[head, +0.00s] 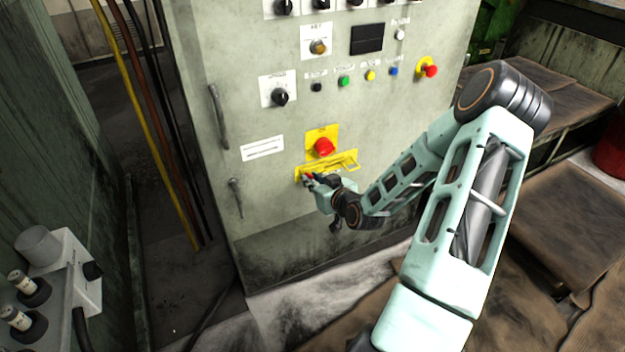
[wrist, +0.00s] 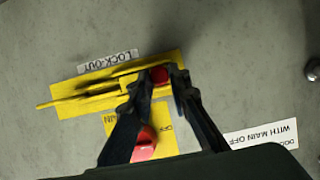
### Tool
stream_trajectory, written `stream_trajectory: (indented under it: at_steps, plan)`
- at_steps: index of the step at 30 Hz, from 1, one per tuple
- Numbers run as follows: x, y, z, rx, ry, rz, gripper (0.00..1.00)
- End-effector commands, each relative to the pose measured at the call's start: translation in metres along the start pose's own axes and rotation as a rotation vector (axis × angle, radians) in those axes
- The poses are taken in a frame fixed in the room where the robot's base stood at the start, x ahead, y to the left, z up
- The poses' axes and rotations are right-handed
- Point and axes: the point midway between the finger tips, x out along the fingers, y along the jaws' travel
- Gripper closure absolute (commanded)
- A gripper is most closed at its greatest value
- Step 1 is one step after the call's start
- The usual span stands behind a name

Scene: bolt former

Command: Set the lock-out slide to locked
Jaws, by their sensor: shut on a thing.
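The lock-out slide is a yellow bar on a yellow plate (head: 335,165) low on the grey cabinet front, under the red main button (head: 323,147). In the wrist view the picture is turned over, with the LOCK-OUT label (wrist: 107,62) beside the yellow plate (wrist: 75,105). The slide's red knob (wrist: 158,75) sits near the plate's right end there, which is the left end in the head view. My gripper (wrist: 157,77) is shut on this knob, one finger on each side. The red button (wrist: 145,145) shows partly behind a finger.
A black selector knob (head: 280,97), coloured buttons and a red stop button (head: 430,71) are higher on the cabinet. Door handles (head: 218,115) stand out at its left edge. Hanging cables (head: 150,110) run left of it. A white label (wrist: 262,135) is near the main button.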

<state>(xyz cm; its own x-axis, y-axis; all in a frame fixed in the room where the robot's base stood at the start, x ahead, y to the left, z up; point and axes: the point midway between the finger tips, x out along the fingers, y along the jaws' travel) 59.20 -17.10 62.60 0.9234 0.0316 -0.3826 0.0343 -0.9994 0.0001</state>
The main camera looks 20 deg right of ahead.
Motion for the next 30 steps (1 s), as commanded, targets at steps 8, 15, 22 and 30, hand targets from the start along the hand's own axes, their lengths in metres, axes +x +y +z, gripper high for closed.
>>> stream_trajectory:
  at_steps: [8,15,22,30]
  plan:
    - [0.001,0.025,-0.001,-0.001,0.003,0.004,1.0]
    - [0.0,0.041,0.0,0.0,0.0,0.002,1.0]
    - [0.0,0.043,0.0,0.0,0.0,0.006,0.79]
    - [0.0,0.041,0.0,0.0,0.0,0.003,0.66]
